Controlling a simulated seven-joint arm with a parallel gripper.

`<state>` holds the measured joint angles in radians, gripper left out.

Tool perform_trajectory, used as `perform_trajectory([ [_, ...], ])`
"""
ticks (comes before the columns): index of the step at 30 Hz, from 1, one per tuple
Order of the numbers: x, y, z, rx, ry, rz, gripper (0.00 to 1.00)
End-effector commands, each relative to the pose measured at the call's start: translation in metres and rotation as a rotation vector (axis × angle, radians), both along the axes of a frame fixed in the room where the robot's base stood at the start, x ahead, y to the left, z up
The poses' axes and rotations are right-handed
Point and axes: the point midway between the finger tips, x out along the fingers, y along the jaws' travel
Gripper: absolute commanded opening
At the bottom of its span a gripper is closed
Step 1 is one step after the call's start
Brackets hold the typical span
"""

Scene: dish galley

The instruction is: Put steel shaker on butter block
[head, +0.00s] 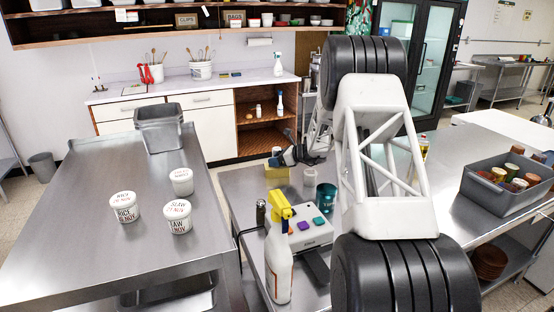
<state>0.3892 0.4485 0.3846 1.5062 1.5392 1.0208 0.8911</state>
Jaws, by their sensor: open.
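The butter block (277,175) is a yellow block on the steel table at centre, toward its far end. A small pale grey cylinder (309,177) stands upright just right of it and could be the steel shaker. A darker metallic cylinder (261,212) stands nearer, at the table's left edge; I cannot tell for sure which one is the shaker. My gripper (281,157) is open, with dark fingers, and shows just behind and above the butter block. It appears empty. My large white and black arm links hide the table to the right.
A white spray bottle with yellow head (279,262) stands at the front, beside a white box with coloured buttons (309,229). A teal cup (326,197) stands near the grey cylinder. A grey bin of jars (500,196) is at right. The left table (90,235) holds white tubs.

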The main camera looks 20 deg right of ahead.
Motion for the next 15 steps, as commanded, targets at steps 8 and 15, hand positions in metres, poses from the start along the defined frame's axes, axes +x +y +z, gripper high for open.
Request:
perform_trajectory([
  [8,0.000,0.000,0.004,-0.001,-0.001,0.000,0.67],
  [15,-0.013,-0.014,0.011,-0.001,-0.001,-0.002,0.67],
])
